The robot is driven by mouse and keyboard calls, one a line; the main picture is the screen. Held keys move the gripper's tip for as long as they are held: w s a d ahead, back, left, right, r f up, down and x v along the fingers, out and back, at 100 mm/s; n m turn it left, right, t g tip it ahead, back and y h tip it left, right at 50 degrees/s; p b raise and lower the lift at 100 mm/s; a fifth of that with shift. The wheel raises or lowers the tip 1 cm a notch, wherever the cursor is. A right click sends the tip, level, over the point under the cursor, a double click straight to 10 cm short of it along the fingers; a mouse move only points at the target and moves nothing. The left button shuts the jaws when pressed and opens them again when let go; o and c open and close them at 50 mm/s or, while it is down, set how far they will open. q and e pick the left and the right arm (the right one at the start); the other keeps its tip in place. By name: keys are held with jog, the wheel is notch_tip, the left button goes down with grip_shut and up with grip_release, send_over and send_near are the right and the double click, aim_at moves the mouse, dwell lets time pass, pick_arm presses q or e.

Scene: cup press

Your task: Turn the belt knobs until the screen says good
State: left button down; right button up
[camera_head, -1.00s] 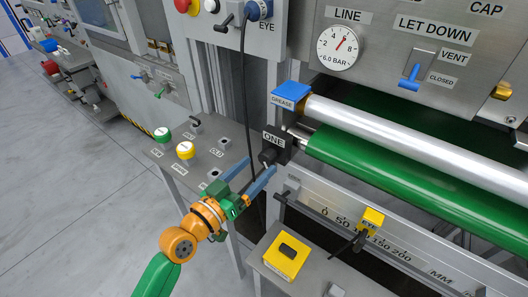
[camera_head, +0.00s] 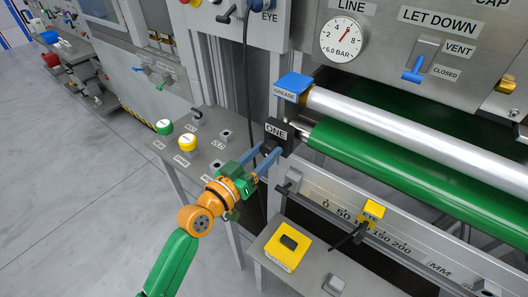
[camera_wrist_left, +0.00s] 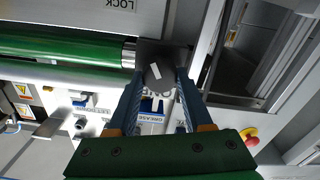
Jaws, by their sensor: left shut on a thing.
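The dark block labelled ONE (camera_head: 279,133) sits at the left end of the green roller (camera_head: 400,170). A black knob on its front shows in the left wrist view (camera_wrist_left: 157,76) with a white mark on its face. My left gripper (camera_head: 266,156) has its blue fingers on either side of this knob and is shut on it. In the head view the fingers partly hide the knob. The yellow EYE sensor (camera_head: 371,213) sits on a rail over a millimetre scale (camera_head: 330,200). No screen text is readable. My right gripper is not in view.
A blue GREASE block (camera_head: 294,85) is just above the ONE block. A side table (camera_head: 215,155) at the left carries green (camera_head: 164,127) and yellow (camera_head: 187,142) buttons. A yellow box (camera_head: 285,247) stands on a lower shelf.

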pick_arm(q)
jog(key=n+p, duration=0.1)
jog(key=n, duration=0.2)
jog(key=shift+w+a+n+p, duration=0.1)
jog(key=shift+n+p, duration=0.2)
jog(key=shift+n, duration=1.9)
jog(key=shift+c, duration=1.5)
grip_release()
jog(key=shift+f, duration=0.1)
jog(key=v, duration=0.7)
